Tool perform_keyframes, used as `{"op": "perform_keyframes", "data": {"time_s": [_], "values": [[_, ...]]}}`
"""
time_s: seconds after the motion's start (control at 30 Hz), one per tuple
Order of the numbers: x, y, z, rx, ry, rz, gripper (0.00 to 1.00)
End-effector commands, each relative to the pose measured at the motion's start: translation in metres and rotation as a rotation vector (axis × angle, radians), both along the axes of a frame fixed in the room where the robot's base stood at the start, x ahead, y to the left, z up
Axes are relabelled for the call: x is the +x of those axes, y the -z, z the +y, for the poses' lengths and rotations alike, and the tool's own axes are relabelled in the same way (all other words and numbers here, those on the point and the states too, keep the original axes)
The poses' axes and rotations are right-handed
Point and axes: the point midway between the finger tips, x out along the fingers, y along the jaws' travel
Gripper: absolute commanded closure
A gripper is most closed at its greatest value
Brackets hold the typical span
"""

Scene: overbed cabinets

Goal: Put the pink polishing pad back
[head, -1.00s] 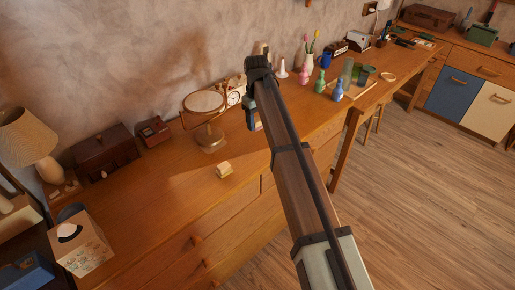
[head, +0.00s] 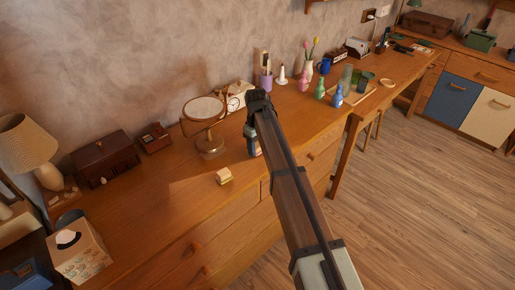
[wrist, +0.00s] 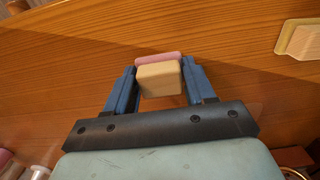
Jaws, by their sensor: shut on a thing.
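The pink polishing pad (wrist: 158,79) is a small beige block with a pink layer along one side. It sits between the two blue fingers of my gripper (wrist: 161,88) in the wrist view, held above the wooden dresser top. In the head view my gripper (head: 252,143) is over the front part of the dresser (head: 165,213), and the arm mostly hides the pad. A second, cream block (head: 224,176) lies on the dresser to the left of my gripper. It also shows at the upper right of the wrist view (wrist: 299,39).
A round mirror on a stand (head: 207,127), a white clock (head: 237,97) and a purple cup (head: 265,79) stand behind my gripper. Small bottles (head: 319,88) are to the right. A tissue box (head: 80,251) is at the left. Dresser space left of the cream block is clear.

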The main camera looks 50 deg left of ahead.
Motion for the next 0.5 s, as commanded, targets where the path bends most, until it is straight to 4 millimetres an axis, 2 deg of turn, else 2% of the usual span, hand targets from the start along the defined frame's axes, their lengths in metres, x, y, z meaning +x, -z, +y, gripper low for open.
{"op": "perform_keyframes", "data": {"time_s": [0.1,0.5], "values": [[-0.0001,0.0106,-0.0002,-0.001,0.000,0.000,0.74],[0.0000,0.0139,0.0000,0.000,0.000,0.000,0.74]]}}
